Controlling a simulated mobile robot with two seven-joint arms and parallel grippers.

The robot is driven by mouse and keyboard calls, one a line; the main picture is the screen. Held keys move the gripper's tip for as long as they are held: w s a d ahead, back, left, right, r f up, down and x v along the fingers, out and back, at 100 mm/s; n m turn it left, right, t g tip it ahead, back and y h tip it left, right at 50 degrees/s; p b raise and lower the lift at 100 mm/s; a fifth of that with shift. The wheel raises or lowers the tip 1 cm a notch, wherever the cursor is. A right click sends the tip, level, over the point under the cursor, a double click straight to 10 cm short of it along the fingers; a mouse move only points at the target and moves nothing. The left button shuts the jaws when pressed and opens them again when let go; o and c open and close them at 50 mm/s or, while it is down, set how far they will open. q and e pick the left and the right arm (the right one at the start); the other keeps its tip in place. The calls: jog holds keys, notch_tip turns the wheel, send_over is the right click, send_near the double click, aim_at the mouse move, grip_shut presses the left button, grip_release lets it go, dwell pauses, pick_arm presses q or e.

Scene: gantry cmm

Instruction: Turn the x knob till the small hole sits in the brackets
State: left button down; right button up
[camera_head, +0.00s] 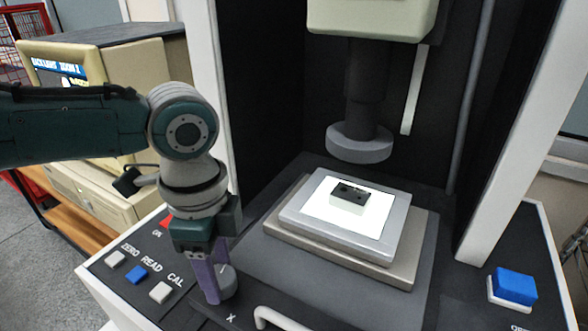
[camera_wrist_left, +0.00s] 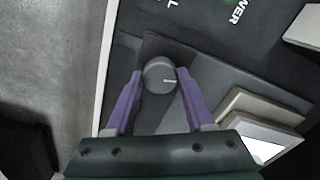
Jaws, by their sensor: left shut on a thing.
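The x knob (camera_head: 229,284) is a dark grey round knob with a white line, on the black front panel beside the letter X. It also shows in the wrist view (camera_wrist_left: 160,73), where its white line points right. My left gripper (camera_head: 217,288) reaches down to it, and its two purple fingers are shut on the knob's sides. A small black block with holes (camera_head: 347,196) lies on the bright white stage plate (camera_head: 318,208), below the lens. The monitor (camera_head: 60,67) at the left is partly hidden by my left arm. No brackets can be made out. My right gripper is not in view.
ZERO, READ and CAL buttons (camera_head: 137,275) sit on the panel left of the knob. A white handle (camera_head: 280,318) is to its right. The round lens housing (camera_head: 359,143) hangs over the stage. A blue button (camera_head: 515,286) is at the far right.

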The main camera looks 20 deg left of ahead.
aim_at(219, 276)
pick_arm(q)
jog(key=n+p, duration=0.1)
jog(key=n, duration=0.1)
jog(key=n+p, duration=0.2)
jog(key=shift+r+n, duration=0.2)
jog(key=shift+n, duration=0.1)
jog(key=n+p, duration=0.2)
jog(key=n, duration=0.2)
jog(key=shift+f+n+p, duration=0.15)
jog(key=shift+n+p, duration=0.25)
jog(key=shift+c, duration=1.3)
grip_release()
notch_tip(219, 276, up, 10)
jog(key=p, duration=0.2)
